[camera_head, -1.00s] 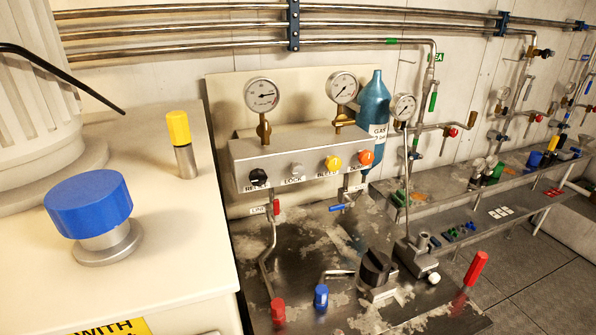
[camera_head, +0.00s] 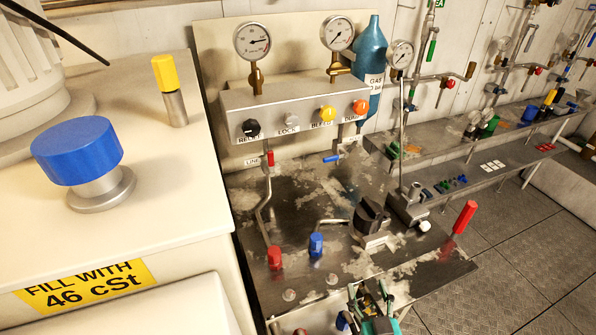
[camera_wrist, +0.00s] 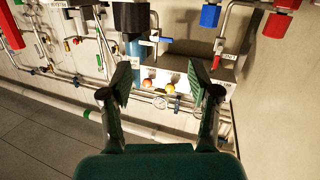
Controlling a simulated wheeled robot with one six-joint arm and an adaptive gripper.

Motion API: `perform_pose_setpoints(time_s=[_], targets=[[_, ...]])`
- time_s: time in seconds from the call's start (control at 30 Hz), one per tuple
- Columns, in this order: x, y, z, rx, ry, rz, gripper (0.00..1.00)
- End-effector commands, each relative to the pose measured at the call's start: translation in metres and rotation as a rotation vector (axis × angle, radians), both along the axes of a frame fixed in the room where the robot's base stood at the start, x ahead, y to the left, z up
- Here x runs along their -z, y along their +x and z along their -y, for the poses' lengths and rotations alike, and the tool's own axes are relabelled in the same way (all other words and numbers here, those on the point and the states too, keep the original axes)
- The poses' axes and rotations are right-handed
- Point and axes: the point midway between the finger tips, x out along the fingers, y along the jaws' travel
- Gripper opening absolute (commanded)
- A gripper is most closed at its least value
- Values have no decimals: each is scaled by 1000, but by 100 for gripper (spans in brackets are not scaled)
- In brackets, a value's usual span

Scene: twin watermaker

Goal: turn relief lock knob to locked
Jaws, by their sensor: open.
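The lock knob (camera_head: 291,120), small and silver-grey, sits on the sloping front of a metal panel (camera_head: 300,98) in the head view, above a label reading LOCK. Its setting is too small to read. The black relief knob (camera_head: 250,128) is just left of it. My gripper (camera_head: 370,292) is at the bottom edge of the head view, well below and in front of the panel, apart from both knobs. In the wrist view my gripper (camera_wrist: 160,78) has its two fingers spread with nothing between them. The lock knob cannot be made out there.
A yellow knob (camera_head: 327,114) and an orange knob (camera_head: 361,107) stand right of the lock knob. Gauges rise above the panel. A red handle (camera_head: 275,257), a blue handle (camera_head: 317,244) and a black knob (camera_head: 371,218) stand on the bench. A white cabinet (camera_head: 140,225) is left.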

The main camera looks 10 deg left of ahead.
Motion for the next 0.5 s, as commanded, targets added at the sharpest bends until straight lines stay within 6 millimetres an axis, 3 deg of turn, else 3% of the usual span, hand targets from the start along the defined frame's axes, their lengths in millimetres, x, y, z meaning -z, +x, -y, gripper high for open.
perform_pose_setpoints(time_s=[0.03, 0.2, 0.5], targets=[[-13, 17, -11, -18, -2, 16, 61], [-51, 64, -44, -80, -17, 47, 61], [-140, 132, -107, -194, -52, 109, 61]])
